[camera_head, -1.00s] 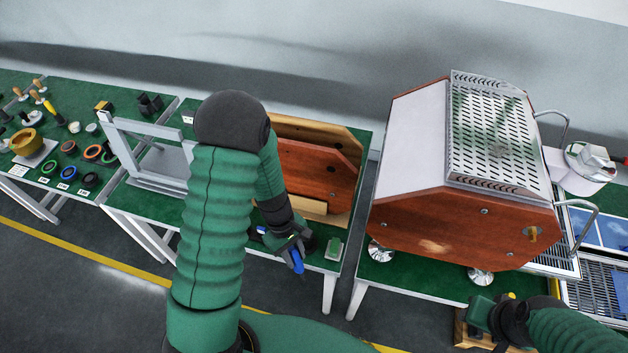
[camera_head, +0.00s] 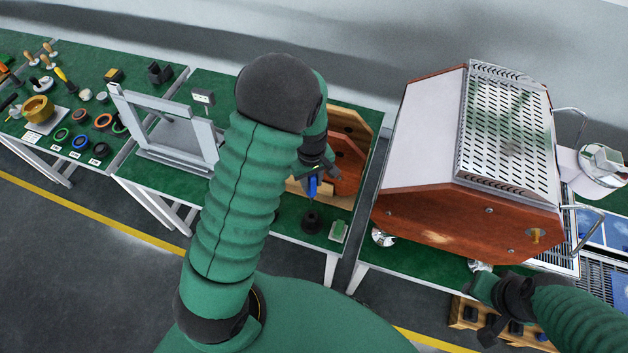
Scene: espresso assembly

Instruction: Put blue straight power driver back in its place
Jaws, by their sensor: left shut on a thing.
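The blue power driver (camera_head: 313,186) is in my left gripper (camera_head: 315,174), above the green table behind the black round holder. My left gripper is shut on it, and the black wrist hides part of its body. A black round holder (camera_head: 312,222) stands on the table below and in front of the driver, apart from it in the picture. My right gripper (camera_head: 490,330) is at the lower right by a wooden tray (camera_head: 463,312) with dark slots; its fingers are too dark to tell open or shut.
Wooden panels (camera_head: 348,165) stand behind my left gripper. A small green-topped block (camera_head: 338,230) lies right of the holder. A large espresso machine (camera_head: 460,220) fills the right table. A grey metal frame (camera_head: 170,130) stands left, with several tools and rings beyond.

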